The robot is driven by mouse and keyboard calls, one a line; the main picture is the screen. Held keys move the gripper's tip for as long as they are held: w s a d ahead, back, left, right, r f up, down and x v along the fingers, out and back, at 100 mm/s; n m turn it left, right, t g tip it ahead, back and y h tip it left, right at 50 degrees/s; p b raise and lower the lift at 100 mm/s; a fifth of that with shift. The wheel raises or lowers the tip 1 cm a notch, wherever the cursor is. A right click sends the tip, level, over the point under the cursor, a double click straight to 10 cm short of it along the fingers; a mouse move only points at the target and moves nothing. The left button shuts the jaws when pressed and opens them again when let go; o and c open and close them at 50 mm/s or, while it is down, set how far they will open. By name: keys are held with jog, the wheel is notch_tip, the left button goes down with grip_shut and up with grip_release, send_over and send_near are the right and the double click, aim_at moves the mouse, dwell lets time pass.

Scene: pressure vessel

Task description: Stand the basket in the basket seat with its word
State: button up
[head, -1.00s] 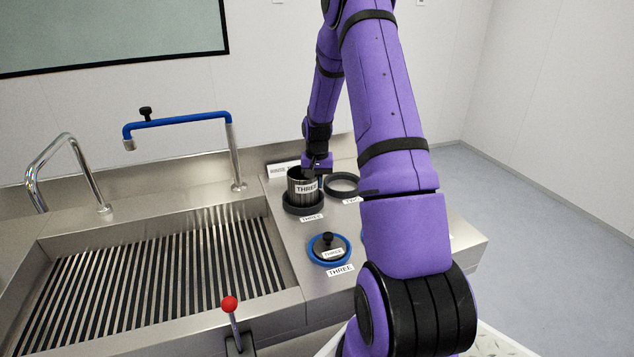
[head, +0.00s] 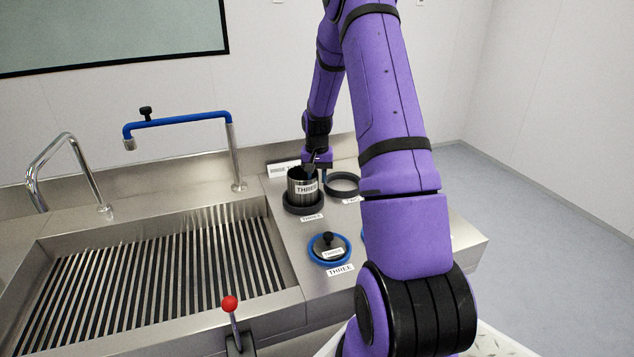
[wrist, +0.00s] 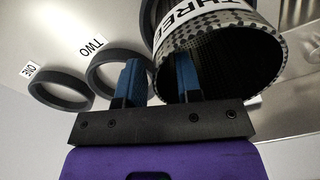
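The metal mesh basket (head: 293,184), with a THREE label, stands upright in the dark ring of the basket seat (head: 303,209). A THREE plate (head: 312,218) lies in front of that seat. My gripper (head: 310,170) is at the basket's top right rim. In the wrist view, the two blue fingers of my gripper (wrist: 158,65) are spread apart. One is outside the basket (wrist: 217,42) and one is over its opening, with the wall between them and a gap visible. The basket's far side is partly hidden.
An empty TWO ring (head: 342,184) is right of the basket; the wrist view also shows a ONE ring (wrist: 60,90). A blue-rimmed lid (head: 329,247) labelled THREE sits in front. The slatted sink (head: 160,275) and blue tap (head: 180,120) are left.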

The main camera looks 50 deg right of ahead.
notch_tip(320, 180, up, 10)
jog(key=s+a+r+n+t, duration=0.15)
jog(key=s+a+r, duration=0.25)
jog(key=a+r, duration=0.55)
jog(key=s+a+r+n+t, duration=0.1)
jog(key=s+a+r+n, duration=0.3)
jog(key=a+r, duration=0.5)
jog(key=s+a+r+n+t, duration=0.1)
jog(key=s+a+n, duration=0.1)
jog(key=s+a, duration=0.4)
jog(key=s+a+r+n+t, duration=0.1)
jog(key=s+a, duration=0.6)
jog(key=s, duration=0.6)
jog(key=shift+s+a+r+n+t, duration=0.25)
jog(key=shift+s+r+n+t, duration=0.1)
jog(key=shift+s, duration=0.05)
